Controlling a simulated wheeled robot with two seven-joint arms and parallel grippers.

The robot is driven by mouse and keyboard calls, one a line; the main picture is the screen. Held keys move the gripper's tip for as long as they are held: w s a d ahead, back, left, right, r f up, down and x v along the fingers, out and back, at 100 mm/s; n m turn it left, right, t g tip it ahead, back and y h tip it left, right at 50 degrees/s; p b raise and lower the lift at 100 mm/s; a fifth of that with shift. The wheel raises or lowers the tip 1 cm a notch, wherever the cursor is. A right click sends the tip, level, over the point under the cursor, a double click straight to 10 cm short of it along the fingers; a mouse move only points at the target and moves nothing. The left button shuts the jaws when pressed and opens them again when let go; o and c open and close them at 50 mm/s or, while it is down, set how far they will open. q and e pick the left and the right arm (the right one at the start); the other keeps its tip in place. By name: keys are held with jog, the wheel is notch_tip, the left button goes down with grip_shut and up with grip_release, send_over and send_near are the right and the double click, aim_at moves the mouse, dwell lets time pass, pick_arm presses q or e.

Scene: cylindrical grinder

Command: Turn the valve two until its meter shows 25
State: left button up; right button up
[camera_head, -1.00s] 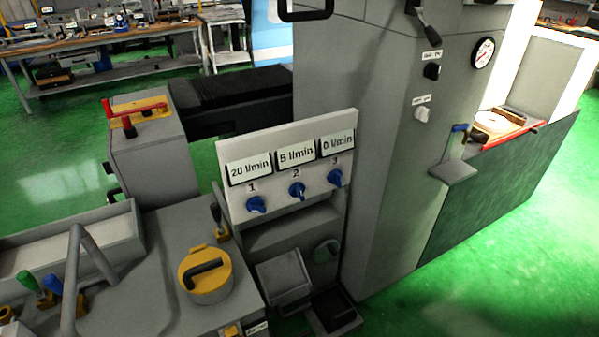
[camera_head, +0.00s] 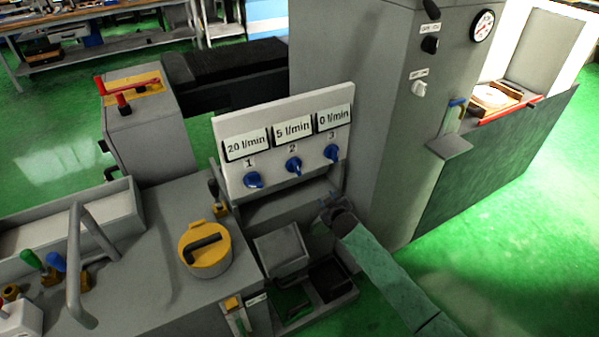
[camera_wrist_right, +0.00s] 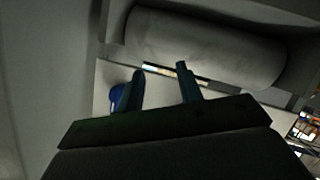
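The white panel (camera_head: 232,183) carries three blue valves under three meters. Valve two (camera_head: 293,166) is the middle one, and its meter (camera_head: 293,129) reads 5 l/min. Valve one (camera_head: 253,180) is under a meter reading 20 l/min, and valve three (camera_head: 331,153) is under one reading 0 l/min. My right gripper (camera_head: 326,201) is below and to the right of valve two, apart from the valves. In the right wrist view its fingers (camera_wrist_right: 160,88) are spread with nothing between them. A blue valve (camera_wrist_right: 116,96) shows partly behind the left finger; which one I cannot tell. My left gripper is out of view.
A grey machine column (camera_head: 375,130) rises right of the panel. A yellow-lidded pot (camera_head: 205,262) and a bent grey bar (camera_head: 85,255) stand on the bench at the left. Grey trays (camera_head: 282,248) lie below the panel. A light grey cylinder (camera_wrist_right: 205,48) shows in the right wrist view.

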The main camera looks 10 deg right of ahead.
aim_at(299, 171)
jog(key=a+r+t+y, duration=0.35)
jog(key=a+r, duration=0.25)
jog(key=r, duration=0.3)
jog(key=shift+y, duration=0.55)
jog(key=p+x, duration=0.1)
jog(key=x, duration=0.1)
jog(key=p+x, duration=0.1)
jog(key=x, duration=0.2)
jog(key=shift+w+a, duration=0.15)
jog(key=shift+a, duration=0.35)
pick_arm(q)
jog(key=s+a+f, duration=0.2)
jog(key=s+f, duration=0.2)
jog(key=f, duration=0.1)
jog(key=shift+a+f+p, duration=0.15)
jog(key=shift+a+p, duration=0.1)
jog(key=shift+p, duration=0.2)
pick_arm(e)
jog(key=shift+x, duration=0.85)
jog(key=shift+f, duration=0.1)
grip_shut()
